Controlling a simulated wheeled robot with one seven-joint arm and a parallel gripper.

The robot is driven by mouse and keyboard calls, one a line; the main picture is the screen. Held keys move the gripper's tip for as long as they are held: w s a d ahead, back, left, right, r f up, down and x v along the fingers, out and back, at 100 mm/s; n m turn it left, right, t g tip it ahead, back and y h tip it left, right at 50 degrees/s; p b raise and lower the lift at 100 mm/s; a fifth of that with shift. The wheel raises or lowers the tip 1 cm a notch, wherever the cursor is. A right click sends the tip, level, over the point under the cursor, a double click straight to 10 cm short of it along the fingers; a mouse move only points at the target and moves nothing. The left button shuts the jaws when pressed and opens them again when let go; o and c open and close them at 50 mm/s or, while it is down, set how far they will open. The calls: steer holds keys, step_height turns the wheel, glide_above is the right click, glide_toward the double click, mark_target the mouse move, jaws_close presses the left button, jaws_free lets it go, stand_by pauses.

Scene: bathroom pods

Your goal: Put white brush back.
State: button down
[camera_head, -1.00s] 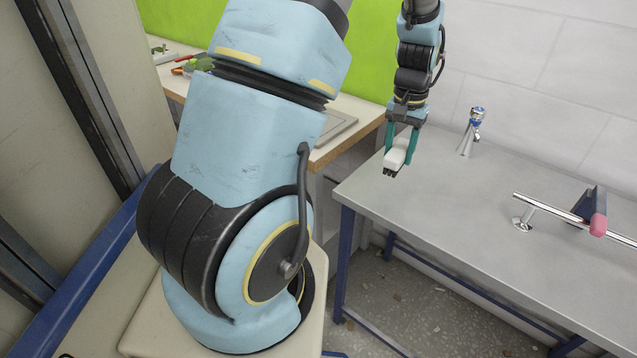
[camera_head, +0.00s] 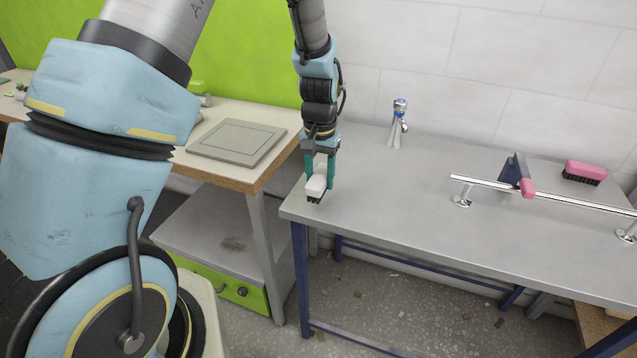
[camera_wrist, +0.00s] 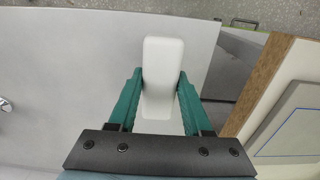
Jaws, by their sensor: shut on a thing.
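The white brush (camera_head: 317,186) has a white block body and dark bristles that point down. It is between the green fingers of my gripper (camera_head: 320,172), which is shut on it, near the left end of the grey table (camera_head: 420,215). I cannot tell whether the bristles touch the tabletop. In the wrist view the white back of the brush (camera_wrist: 162,75) lies lengthwise between the two fingers (camera_wrist: 160,90), over the table corner area.
A chrome tap (camera_head: 398,122) stands at the table's back. A metal rail (camera_head: 540,193) with a dark bracket-like item (camera_head: 513,170) crosses the right side. A pink brush (camera_head: 585,172) lies behind it. A wooden-edged bench (camera_head: 262,178) with a flat panel (camera_head: 238,141) stands left.

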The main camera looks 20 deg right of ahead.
steer(key=shift+f, duration=1.35)
steer(key=shift+f, duration=0.15)
steer(key=shift+c, duration=1.7)
jaws_free()
